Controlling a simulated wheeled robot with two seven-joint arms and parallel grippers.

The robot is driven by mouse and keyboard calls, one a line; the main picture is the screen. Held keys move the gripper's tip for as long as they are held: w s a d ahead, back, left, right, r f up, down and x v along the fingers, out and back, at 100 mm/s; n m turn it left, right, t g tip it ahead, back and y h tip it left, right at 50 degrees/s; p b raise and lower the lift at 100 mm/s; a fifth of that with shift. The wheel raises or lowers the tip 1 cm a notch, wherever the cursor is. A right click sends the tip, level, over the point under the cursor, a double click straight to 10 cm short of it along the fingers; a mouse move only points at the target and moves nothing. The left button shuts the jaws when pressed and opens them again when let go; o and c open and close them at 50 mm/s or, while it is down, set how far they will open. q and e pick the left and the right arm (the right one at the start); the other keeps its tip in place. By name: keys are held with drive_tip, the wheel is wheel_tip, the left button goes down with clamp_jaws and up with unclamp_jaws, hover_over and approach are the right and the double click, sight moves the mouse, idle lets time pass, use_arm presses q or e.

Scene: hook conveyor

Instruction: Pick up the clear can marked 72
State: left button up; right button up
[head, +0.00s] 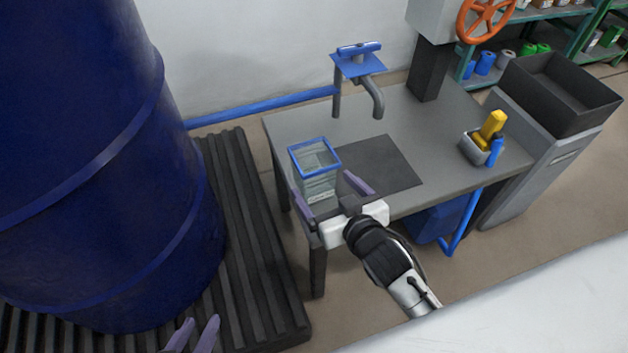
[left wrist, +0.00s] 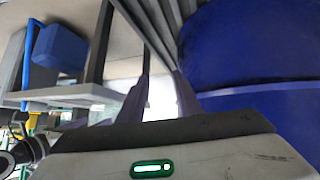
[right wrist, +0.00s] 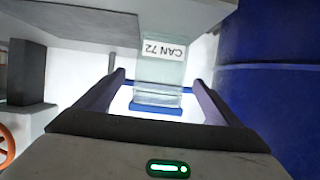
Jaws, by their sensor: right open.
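The clear can (head: 318,178) has a blue rim and stands upright at the near left of the grey table. In the right wrist view the can (right wrist: 163,70) carries an upside-down label reading CAN 72. My right gripper (head: 328,194) is open at the can's near side. In the right wrist view its fingers are spread wider than the can, with the blue rim showing between them; contact cannot be told. My left gripper (head: 194,335) is low at the bottom left, its fingers apart with nothing between them, away from the can.
The grey table (head: 420,120) has a dark mat (head: 385,165) right of the can. A blue-topped spout (head: 358,65) stands behind. A small tray (head: 472,150) with yellow and blue items is at the right. A large blue drum (head: 90,170) on a dark ribbed pallet (head: 250,230) is left.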

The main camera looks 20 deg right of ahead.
sight(308, 168)
drive_tip(key=b+x, duration=0.2)
drive_tip(key=x, duration=0.5)
drive_tip(key=shift+f, duration=0.1)
drive_tip(key=shift+s, duration=0.1)
drive_tip(key=c, duration=1.2)
